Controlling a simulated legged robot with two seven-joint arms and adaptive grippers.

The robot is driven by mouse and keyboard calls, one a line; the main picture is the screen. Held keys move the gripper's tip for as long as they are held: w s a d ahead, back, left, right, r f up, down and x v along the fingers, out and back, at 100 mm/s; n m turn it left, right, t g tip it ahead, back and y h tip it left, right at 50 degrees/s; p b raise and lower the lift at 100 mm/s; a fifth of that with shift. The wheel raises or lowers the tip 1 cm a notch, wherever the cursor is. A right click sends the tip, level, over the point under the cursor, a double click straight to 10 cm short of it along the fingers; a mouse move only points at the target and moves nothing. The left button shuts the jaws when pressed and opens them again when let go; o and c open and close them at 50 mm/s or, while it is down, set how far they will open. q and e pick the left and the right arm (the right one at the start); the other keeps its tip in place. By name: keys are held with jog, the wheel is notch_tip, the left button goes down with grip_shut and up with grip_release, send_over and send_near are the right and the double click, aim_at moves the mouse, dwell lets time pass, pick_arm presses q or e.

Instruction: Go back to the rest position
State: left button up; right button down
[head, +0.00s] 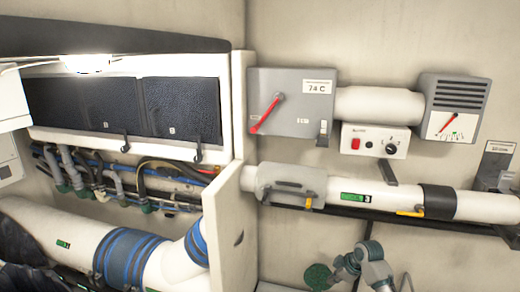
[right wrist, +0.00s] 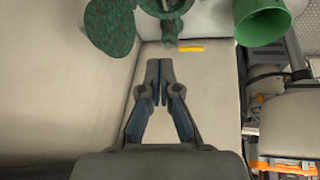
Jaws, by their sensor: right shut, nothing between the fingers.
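My right gripper (right wrist: 159,68) shows in the right wrist view, with its two dark fingers together and nothing between them. Its fingers lie in front of a pale surface, below green corroded fittings (right wrist: 110,25) at the top of that view. I cannot make out the right gripper clearly in the head view. My left gripper does not show in either view.
A grey box with a red lever (head: 300,105), a gauge box (head: 457,108) and a white pipe (head: 350,193) line the back wall. A green-and-grey valve fitting (head: 370,265) stands low right. A green cup-like part (right wrist: 262,22) is at the wrist view's upper right.

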jog(key=s+a+f+m, duration=0.1)
jog(key=s+a+f, duration=0.2)
jog(key=s+f, duration=0.4)
jog(key=s+a+f+m+g+h, duration=0.1)
jog(key=s+a+f, duration=0.1)
jog(key=s+f, duration=0.45)
jog(key=s+a+f+m, duration=0.1)
jog(key=s+a+f, duration=0.25)
jog(key=f, duration=0.55)
jog(key=s+d+f+m+h, duration=0.15)
jog(key=s+m, duration=0.25)
jog(key=s, duration=1)
jog(key=s+d+m+h, duration=0.1)
jog(key=s+d+m, duration=0.25)
jog(key=s, duration=1.05)
notch_tip(320, 180, down, 26)
jog(key=s, duration=0.2)
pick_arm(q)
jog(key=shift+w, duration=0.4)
pick_arm(e)
jog(key=s+d+f+g, duration=0.2)
jog(key=s+f, duration=1.4)
jog(key=s, duration=0.1)
jog(key=shift+s+d, duration=0.35)
jog(key=shift+s, duration=0.05)
